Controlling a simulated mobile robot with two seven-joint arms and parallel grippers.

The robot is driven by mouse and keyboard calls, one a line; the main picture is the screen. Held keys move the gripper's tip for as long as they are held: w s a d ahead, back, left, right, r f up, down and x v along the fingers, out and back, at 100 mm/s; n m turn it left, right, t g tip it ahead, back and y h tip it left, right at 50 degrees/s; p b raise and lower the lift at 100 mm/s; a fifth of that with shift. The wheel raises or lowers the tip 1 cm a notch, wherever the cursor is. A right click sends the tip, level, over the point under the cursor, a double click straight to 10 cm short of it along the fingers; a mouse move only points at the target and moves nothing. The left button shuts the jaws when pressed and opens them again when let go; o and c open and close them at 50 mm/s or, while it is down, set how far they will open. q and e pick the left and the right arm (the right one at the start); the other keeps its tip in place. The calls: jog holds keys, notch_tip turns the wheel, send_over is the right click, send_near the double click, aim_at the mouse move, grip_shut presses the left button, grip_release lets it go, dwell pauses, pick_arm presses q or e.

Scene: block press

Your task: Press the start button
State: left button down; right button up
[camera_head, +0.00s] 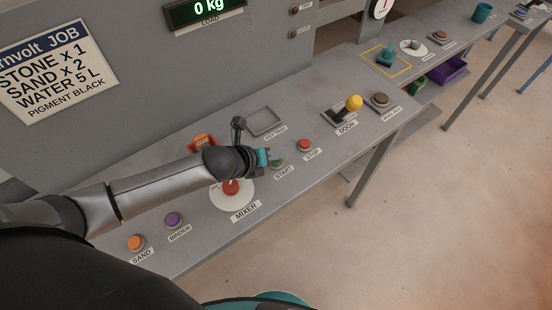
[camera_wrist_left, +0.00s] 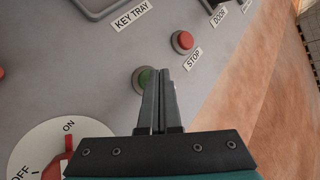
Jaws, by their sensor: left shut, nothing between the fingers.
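The green start button (camera_head: 277,163) sits on the grey bench behind its START label (camera_head: 284,171). My left gripper (camera_head: 270,160) is shut and empty, right at the start button in the head view. In the left wrist view the shut fingers (camera_wrist_left: 160,72) reach over the green button (camera_wrist_left: 143,79) and hide its right part. I cannot tell whether the fingertips touch it. My right gripper is not in view.
The red stop button (camera_head: 304,145) is to the right of the start button. The red mixer knob (camera_head: 231,187) on its white dial is close to the left. The key tray (camera_head: 264,122) lies behind. The yellow door lever (camera_head: 354,103) stands further right.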

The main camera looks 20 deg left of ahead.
aim_at(274, 164)
pick_arm(q)
jog(key=shift+f+b, duration=0.3)
jog(key=shift+f, duration=0.25)
dwell(0.4)
jog(key=shift+r, duration=0.1)
jog(key=shift+r+p, duration=0.85)
jog(key=shift+p, duration=0.2)
notch_tip(274, 164, up, 5)
jog(key=p, duration=0.5)
jog(key=shift+r, duration=0.1)
dwell(0.4)
